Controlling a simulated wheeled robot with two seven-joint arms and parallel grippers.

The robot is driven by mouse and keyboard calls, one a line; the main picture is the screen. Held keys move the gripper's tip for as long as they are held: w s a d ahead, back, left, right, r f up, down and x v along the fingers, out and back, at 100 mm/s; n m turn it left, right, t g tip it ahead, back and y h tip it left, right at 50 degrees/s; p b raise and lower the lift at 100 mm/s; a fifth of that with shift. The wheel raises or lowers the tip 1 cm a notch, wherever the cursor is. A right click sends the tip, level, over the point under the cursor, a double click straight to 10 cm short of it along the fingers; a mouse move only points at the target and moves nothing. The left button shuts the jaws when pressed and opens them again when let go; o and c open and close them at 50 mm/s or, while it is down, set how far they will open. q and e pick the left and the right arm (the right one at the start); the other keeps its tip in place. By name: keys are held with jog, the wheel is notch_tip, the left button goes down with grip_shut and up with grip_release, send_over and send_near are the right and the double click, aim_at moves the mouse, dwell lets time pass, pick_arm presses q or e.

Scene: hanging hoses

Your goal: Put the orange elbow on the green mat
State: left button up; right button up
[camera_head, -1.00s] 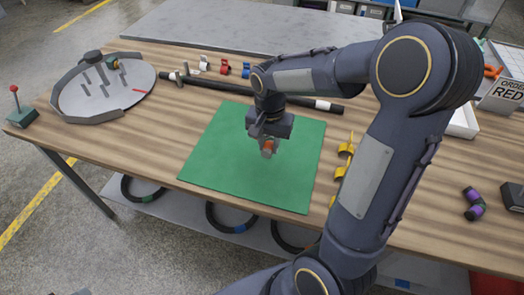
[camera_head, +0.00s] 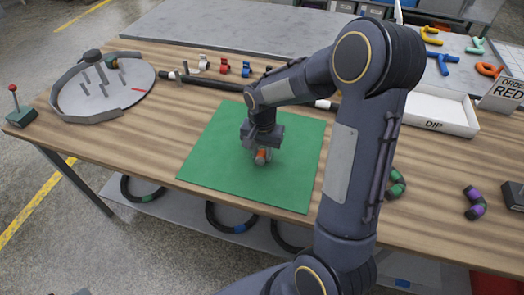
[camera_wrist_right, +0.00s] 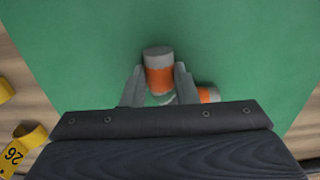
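The orange elbow (camera_head: 262,154) is a grey bent pipe piece with orange bands. It is at my right gripper (camera_head: 260,158), low over the middle of the green mat (camera_head: 215,165). In the right wrist view the elbow (camera_wrist_right: 158,72) sits between the two fingertips of the right gripper (camera_wrist_right: 159,82), which look closed against its sides. Its other arm (camera_wrist_right: 208,95) sticks out to the right behind a finger. The mat (camera_wrist_right: 90,50) spreads below it. Whether the elbow touches the mat is hard to tell. My left gripper is not in view.
A dark hose (camera_head: 215,84) lies behind the mat. A round grey fixture (camera_head: 75,95) stands at the left. The white DIP tray (camera_head: 455,125), a purple-banded elbow (camera_head: 474,203) and a green-banded elbow (camera_head: 397,184) are at the right. Yellow pieces (camera_wrist_right: 28,138) lie beside the mat.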

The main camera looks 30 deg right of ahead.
aim_at(262, 152)
jog(key=o, duration=0.4)
jog(key=shift+r, duration=0.1)
jog(key=shift+r, duration=0.25)
notch_tip(262, 152, up, 10)
jog(key=r+p, duration=0.1)
jog(key=s+a+r+n+t+y, duration=0.1)
jog(key=s+a+n+t, duration=0.2)
jog(key=s, duration=0.6)
jog(key=s+a+r+n+t+y, duration=0.1)
jog(key=s+a+n, duration=0.4)
jog(key=s, duration=0.5)
jog(key=shift+s+a+r+t+y, duration=0.25)
jog(key=shift+r+t+y, duration=0.1)
jog(key=shift+t+y, duration=0.5)
